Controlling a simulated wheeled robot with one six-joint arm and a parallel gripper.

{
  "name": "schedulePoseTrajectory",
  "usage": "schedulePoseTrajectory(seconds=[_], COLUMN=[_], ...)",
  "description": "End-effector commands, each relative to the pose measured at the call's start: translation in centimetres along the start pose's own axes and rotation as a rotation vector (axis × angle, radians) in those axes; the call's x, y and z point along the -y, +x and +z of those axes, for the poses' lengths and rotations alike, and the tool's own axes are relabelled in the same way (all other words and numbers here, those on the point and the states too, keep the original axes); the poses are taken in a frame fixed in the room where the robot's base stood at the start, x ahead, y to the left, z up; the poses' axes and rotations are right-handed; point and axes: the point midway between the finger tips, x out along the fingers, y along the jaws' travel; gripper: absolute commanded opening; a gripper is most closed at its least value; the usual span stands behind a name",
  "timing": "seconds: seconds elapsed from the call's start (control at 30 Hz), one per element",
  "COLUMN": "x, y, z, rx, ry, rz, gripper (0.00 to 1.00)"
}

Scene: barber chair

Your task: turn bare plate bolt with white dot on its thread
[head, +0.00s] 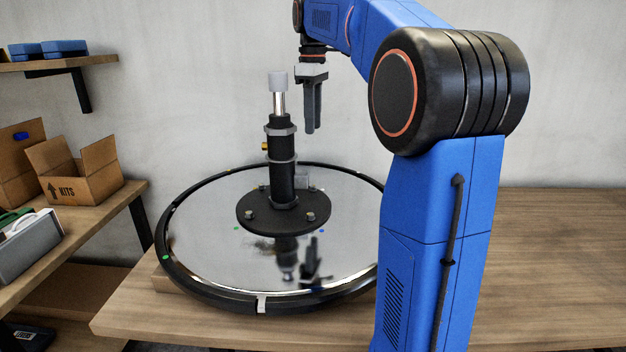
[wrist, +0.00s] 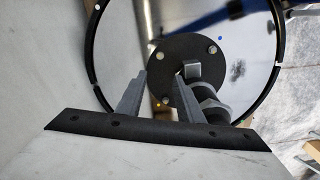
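The dark round plate (head: 283,222) sits at the foot of an upright black column (head: 282,180) and carries several bolts. In the head view, one bolt (head: 250,215) is front left and another (head: 311,215) front right. The plate also shows in the wrist view (wrist: 178,85), with bolts at upper right (wrist: 212,49), upper left (wrist: 157,56) and lower left (wrist: 165,99). I cannot make out a white dot on any thread. My gripper (head: 311,130) hangs pointing down, right of the column and well above the plate. Its fingers (wrist: 161,74) are apart and empty.
A mirror-like disc with a black rim (head: 262,304) lies under the plate on the wooden table (head: 140,318). The column bears a grey cap (head: 278,81) close left of my gripper. Shelves with cardboard boxes (head: 82,177) stand left. The table's right side is clear.

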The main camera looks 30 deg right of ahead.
Motion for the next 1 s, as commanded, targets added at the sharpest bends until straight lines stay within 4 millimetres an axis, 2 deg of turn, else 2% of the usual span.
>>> schedulePoseTrajectory(seconds=[0.6, 0.8, 1.0], x=[0.01, 0.02, 0.01], y=[0.08, 0.09, 0.75], z=[0.00, 0.00, 0.00], rx=[0.000, 0.000, 0.000], ry=[-1.119, -1.312, -1.352], rz=[-0.001, -0.001, -0.001], gripper=[0.34, 0.34, 0.34])
